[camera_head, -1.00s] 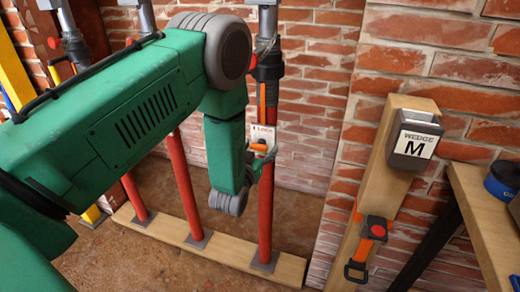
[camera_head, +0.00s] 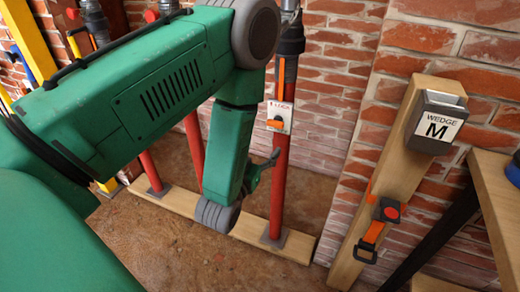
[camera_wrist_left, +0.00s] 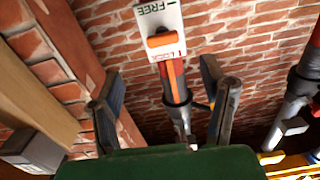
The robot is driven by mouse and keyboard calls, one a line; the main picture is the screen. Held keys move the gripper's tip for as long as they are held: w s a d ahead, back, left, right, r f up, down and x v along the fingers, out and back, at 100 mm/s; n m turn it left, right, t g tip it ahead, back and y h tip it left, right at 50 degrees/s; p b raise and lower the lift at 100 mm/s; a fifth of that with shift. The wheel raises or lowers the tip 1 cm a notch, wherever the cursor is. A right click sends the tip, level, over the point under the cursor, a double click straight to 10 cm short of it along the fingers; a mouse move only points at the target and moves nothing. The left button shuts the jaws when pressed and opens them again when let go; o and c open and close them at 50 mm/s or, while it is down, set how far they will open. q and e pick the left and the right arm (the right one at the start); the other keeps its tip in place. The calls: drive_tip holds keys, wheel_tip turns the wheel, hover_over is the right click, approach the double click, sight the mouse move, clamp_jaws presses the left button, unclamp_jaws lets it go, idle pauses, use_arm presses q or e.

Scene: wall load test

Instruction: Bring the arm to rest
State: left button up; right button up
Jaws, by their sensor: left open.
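My left arm (camera_head: 165,90) is green and comes in from the left in the head view. Its left gripper (camera_head: 262,170) hangs beside a red post (camera_head: 278,195), below and apart from a white plate marked LOCK (camera_head: 280,112). An orange lever (camera_head: 275,124) sits on the plate. In the left wrist view the open, empty gripper (camera_wrist_left: 163,88) spreads its two dark fingers, with the FREE/LOCK plate (camera_wrist_left: 170,18) and its orange lever (camera_wrist_left: 168,40) beyond them. The lever lies across the plate, close to the LOCK word. My right gripper is out of view.
More red posts (camera_head: 151,172) stand on a wooden floor beam (camera_head: 180,205). A leaning wooden board (camera_head: 400,175) carries a WEDGE M box (camera_head: 432,125) and an orange strap with a red button (camera_head: 375,230). A wooden bench (camera_head: 500,205) is at the right edge. Brick walls stand behind.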

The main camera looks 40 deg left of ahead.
use_arm(q)
drive_tip(key=shift+s, duration=0.15)
idle(0.4)
drive_tip(key=s+d+f+m+g+h, duration=0.2)
drive_tip(key=s+d+f+g+h, duration=0.15)
drive_tip(key=s+f+g, duration=0.8)
drive_tip(key=s+d+f+g, duration=0.1)
drive_tip(key=s+f+g, duration=0.1)
drive_tip(key=s, duration=0.6)
drive_tip(key=s+d+f+m+g, duration=0.1)
drive_tip(key=s+f+g, duration=0.2)
drive_tip(key=s+f, duration=0.2)
drive_tip(key=s, duration=0.3)
drive_tip(key=shift+s+d+f, duration=0.15)
drive_tip(key=shift+d+f, duration=0.1)
drive_tip(key=shift+d, duration=0.05)
drive_tip(key=shift+g+h, duration=0.25)
